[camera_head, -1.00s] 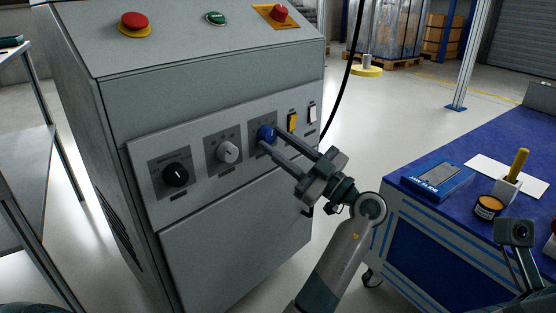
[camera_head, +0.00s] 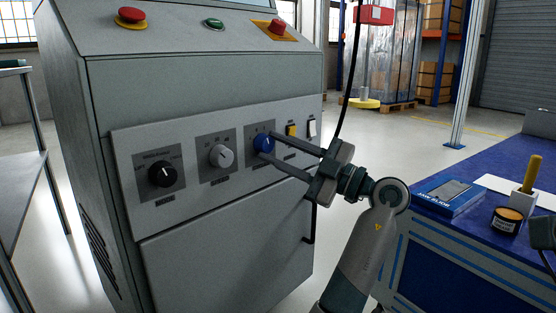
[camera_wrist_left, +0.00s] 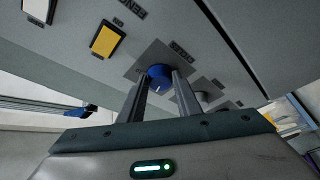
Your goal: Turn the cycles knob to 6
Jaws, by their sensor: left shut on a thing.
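A blue knob (camera_head: 264,143) with a pale pointer line is the rightmost of three round knobs on the grey machine's front panel. Its dial label is too small to read in the head view. My left gripper (camera_head: 268,147) comes in from the right and is shut on the blue knob, one finger on each side. In the left wrist view, the blue knob (camera_wrist_left: 159,76) sits between the two fingertips (camera_wrist_left: 162,80). The fingers hide part of the knob's rim and its plate.
A grey knob (camera_head: 221,157) and a black knob (camera_head: 162,174) sit to the left. A yellow switch (camera_head: 291,131) and a white switch (camera_head: 312,127) are close on the right. A blue bench (camera_head: 470,240) stands at the right. A black cable (camera_head: 349,75) hangs behind.

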